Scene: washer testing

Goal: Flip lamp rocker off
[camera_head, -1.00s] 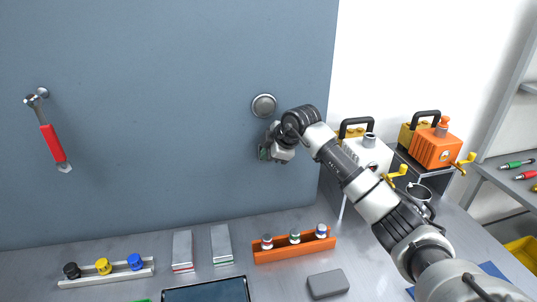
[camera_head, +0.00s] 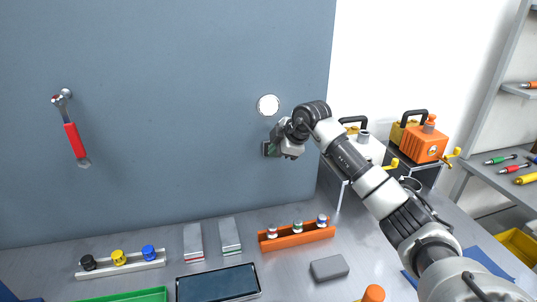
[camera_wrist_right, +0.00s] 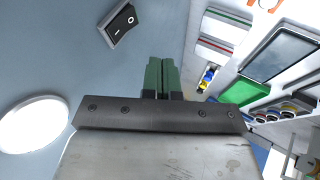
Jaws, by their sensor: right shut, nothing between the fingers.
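The round lamp (camera_head: 268,105) on the grey-blue wall panel shows bright white; it is also in the right wrist view (camera_wrist_right: 34,124). Below it in the head view is the small dark rocker switch (camera_head: 266,149), partly hidden by my right gripper (camera_head: 274,146). The right wrist view shows the black rocker (camera_wrist_right: 120,22) with its white I and O marks, up and left of the fingertips. My right gripper (camera_wrist_right: 162,75) has its green fingers shut and empty, with a visible gap to the rocker in that picture. My left gripper is not in view.
A red-handled tool (camera_head: 74,135) hangs on the panel at left. On the bench are an orange rack (camera_head: 297,240), a white rack (camera_head: 122,267), a dark tablet (camera_head: 218,284) and a grey block (camera_head: 329,267). An orange machine (camera_head: 424,143) stands at right.

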